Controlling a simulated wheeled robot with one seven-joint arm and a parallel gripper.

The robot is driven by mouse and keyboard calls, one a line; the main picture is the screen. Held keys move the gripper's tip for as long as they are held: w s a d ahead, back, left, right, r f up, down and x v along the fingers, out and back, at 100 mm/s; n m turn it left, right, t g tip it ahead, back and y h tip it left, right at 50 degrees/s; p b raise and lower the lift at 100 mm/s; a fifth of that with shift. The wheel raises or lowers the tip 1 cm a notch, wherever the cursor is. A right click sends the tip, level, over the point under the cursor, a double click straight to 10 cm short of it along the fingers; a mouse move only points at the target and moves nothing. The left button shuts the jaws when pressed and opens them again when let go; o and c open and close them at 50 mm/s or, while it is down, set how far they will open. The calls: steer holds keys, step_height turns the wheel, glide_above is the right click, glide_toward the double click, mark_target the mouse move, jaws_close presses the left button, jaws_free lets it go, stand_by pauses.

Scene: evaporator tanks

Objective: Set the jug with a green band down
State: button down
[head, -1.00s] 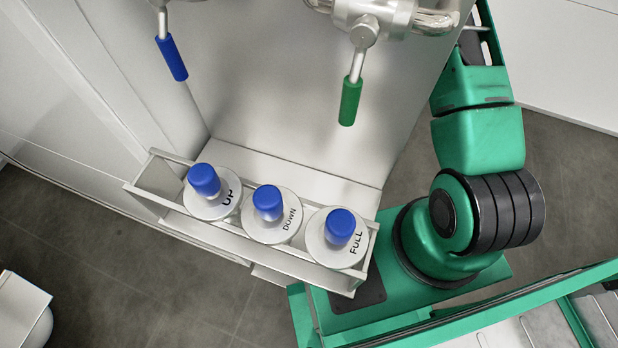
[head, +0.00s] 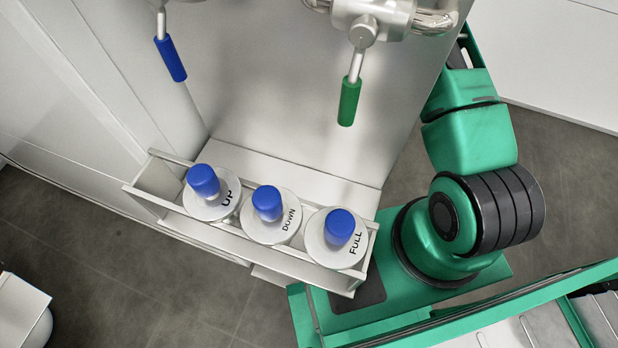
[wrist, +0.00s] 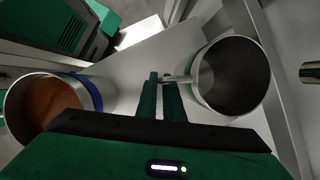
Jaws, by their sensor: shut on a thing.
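In the wrist view my gripper (wrist: 162,82) is shut on the thin handle of a metal jug (wrist: 232,76) to its right. I see into this jug's open mouth; its inside looks grey, with no liquid that I can make out. No colour band shows on it from here, so I cannot confirm it is the green-banded one. A second jug (wrist: 88,92) stands at the left, apart from my gripper, with a blue band and brown-orange contents. Neither jug nor my gripper shows in the head view. Whether the held jug touches the pale surface below is unclear.
In the head view a metal rack (head: 322,278) holds discs with blue knobs marked UP, DOWN and FULL. A blue-gripped lever (head: 171,60) and a green-gripped lever (head: 349,102) hang above. A pale surface (wrist: 130,68) lies between the jugs.

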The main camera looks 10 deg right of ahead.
steer(key=shift+f, duration=0.1)
steer(key=c, duration=1.9)
jaws_free()
steer(key=shift+w+r, duration=0.1)
steer(key=shift+r, duration=0.2)
steer(key=w+d+r, duration=0.2)
steer(key=d, duration=0.4)
steer(key=w+d+r, duration=0.2)
steer(key=d, duration=0.5)
steer(key=shift+w+r, duration=0.2)
steer(key=shift+w, duration=0.15)
